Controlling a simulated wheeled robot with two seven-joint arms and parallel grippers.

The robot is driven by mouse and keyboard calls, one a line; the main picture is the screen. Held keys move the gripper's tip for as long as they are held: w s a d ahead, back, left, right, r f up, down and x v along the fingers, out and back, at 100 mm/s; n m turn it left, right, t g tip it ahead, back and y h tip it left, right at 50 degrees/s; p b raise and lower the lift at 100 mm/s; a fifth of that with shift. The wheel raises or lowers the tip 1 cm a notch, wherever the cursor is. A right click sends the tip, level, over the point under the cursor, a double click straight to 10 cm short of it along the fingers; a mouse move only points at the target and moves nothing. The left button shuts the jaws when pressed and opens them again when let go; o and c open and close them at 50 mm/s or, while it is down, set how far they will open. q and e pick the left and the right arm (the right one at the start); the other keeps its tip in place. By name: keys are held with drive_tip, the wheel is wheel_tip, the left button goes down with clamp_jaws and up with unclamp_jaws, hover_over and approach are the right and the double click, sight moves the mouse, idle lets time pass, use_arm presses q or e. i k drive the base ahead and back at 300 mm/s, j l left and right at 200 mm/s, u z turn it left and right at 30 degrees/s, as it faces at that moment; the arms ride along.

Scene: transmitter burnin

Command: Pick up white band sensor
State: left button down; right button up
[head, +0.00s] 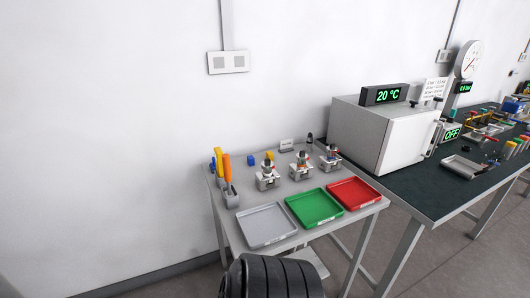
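Three small sensor-like units sit upright in light grey fixtures on the grey table (287,236). The left unit (267,166) looks pale with a dark tip. The middle unit (302,158) and the right unit (332,151) show darker and brownish parts. The units are too small in the head view to tell which one carries a white band. Neither of my grippers shows in the head view. A black ribbed part of my own body fills the bottom middle and hides some of the table's front underside.
Grey (266,226), green (315,208) and red (354,194) trays line the table's front edge. A white oven (378,137) reading 20 °C stands on the dark bench (412,190) at right.

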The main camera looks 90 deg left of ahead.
sight(269, 178)
drive_tip(key=i+j+u, duration=0.1)
drive_tip(key=u, duration=0.35)
drive_tip(key=i+u, duration=0.2)
drive_tip(key=u, duration=0.3)
drive_tip(key=i+u, duration=0.2)
drive_tip(key=u, duration=0.25)
drive_tip(key=i+u, duration=0.15)
drive_tip(key=u, duration=0.3)
drive_tip(key=i+l+u, duration=0.15)
drive_tip(key=u, duration=0.3)
drive_tip(key=i+l+u, duration=0.15)
drive_tip(key=u, duration=0.35)
drive_tip(key=i+u, duration=0.3)
drive_tip(key=u, duration=0.15)
drive_tip(key=i+l+u, duration=0.2)
drive_tip(key=u, duration=0.2)
drive_tip(key=j, duration=1.45)
